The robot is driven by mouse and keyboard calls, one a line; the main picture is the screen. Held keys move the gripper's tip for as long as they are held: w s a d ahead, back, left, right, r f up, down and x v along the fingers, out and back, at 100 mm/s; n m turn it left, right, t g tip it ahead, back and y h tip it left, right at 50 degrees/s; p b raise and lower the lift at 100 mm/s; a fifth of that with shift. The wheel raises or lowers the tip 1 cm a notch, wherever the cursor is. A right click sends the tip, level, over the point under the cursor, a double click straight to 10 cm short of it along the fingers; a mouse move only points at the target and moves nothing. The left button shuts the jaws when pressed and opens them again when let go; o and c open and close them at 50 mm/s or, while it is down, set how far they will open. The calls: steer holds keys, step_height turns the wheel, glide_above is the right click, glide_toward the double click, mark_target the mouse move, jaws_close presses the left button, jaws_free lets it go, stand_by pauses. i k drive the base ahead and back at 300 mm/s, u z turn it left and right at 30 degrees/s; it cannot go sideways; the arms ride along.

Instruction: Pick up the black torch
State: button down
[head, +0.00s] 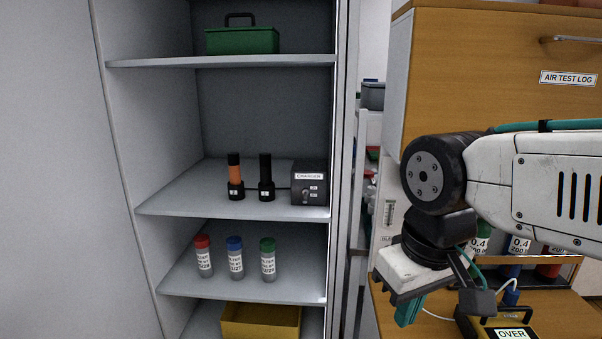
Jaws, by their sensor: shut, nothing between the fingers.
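The black torch (266,170) stands upright in a black base on the middle cabinet shelf. An orange and black torch (234,172) stands upright in a similar base just to its left. A dark box labelled CHARGER (310,176) sits close on its right. My gripper (408,311) hangs pointing down at the right, outside the cabinet and well apart from the black torch. It is shut and holds nothing; its fingertips show only partly.
The cabinet shelf (160,209) has free room at its front left. Red, blue and green capped tubes (235,258) stand below it, above a yellow bin (260,320). A green case (243,40) sits above. A wooden cupboard (480,70) and a bench with a device labelled OVER (510,334) are at right.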

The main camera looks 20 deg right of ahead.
mark_target(265, 158)
steer(key=k, duration=1.3)
steer(key=u, duration=0.5)
steer(key=i, duration=1.55)
steer(key=z, duration=0.75)
